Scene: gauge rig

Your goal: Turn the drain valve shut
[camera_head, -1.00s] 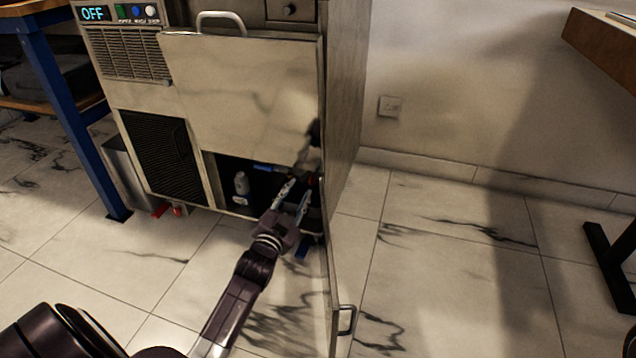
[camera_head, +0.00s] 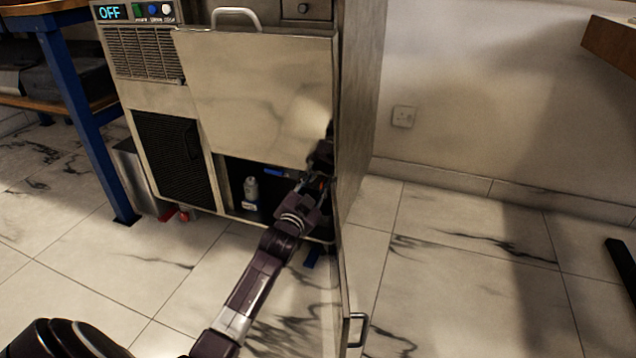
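My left gripper (camera_head: 316,186) reaches into the open lower compartment (camera_head: 233,180) of the metal machine, close to its right side. Its fingers are in shadow and partly hidden by its own wrist, so I cannot tell whether they are open or shut. A small orange-red spot (camera_head: 323,186) shows at the fingers. A blue bar-shaped part (camera_head: 277,172) lies inside the compartment, left of the fingers. I cannot tell which of these, if either, is the drain valve, or whether the gripper touches it. My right gripper is not in view.
A pale bottle (camera_head: 251,189) stands in the compartment, left of my arm. The machine's side door (camera_head: 344,245) stands open close to the right of the gripper, with a handle (camera_head: 357,329).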

